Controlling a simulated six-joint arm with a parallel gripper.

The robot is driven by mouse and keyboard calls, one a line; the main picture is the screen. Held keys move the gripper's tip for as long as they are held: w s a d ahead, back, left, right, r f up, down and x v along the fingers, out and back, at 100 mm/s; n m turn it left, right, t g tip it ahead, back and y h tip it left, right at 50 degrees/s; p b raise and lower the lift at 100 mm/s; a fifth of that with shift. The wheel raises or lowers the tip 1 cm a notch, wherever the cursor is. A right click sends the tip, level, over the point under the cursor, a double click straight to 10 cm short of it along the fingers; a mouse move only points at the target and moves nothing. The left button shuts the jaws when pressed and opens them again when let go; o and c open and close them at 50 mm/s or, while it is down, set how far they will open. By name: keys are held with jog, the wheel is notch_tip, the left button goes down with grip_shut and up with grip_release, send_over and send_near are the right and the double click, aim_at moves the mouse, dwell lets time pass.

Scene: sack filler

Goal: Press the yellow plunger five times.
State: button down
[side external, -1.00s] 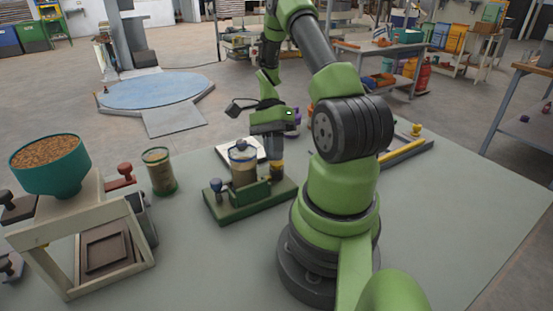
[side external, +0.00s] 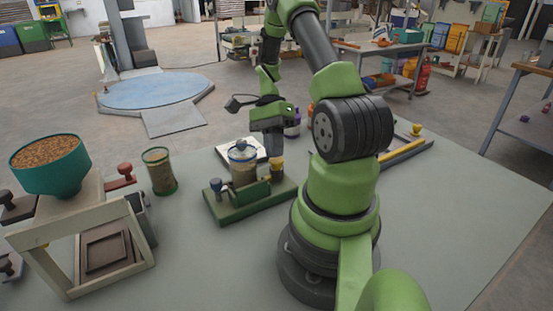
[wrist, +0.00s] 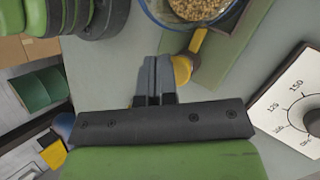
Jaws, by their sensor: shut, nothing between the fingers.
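The yellow plunger (side external: 277,166) stands at the right end of a green base (side external: 228,212), beside a glass jar of grain with a blue rim (side external: 242,172). My gripper (side external: 274,152) is just above the yellow plunger in the side view, with a small gap that is hard to judge. In the wrist view my gripper (wrist: 154,62) has its two fingers together and nothing between them. The yellow plunger (wrist: 182,68) shows just right of the fingertips there, partly hidden by them.
A white dial plate (wrist: 295,105) lies behind the base. A grain jar with a green rim (side external: 160,172) and a frame with a teal grain hopper (side external: 50,170) stand to the left. A tray with a yellow bar (side external: 402,153) lies right. The table's front middle is clear.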

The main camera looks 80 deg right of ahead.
aim_at(274, 160)
jog(key=shift+r, duration=0.4)
jog(key=shift+r, duration=0.1)
jog(key=shift+r, duration=2.4)
dwell(0.7)
notch_tip(274, 160, up, 4)
jog(key=shift+f, duration=0.1)
jog(key=shift+f, duration=4.45)
jog(key=shift+f, duration=0.15)
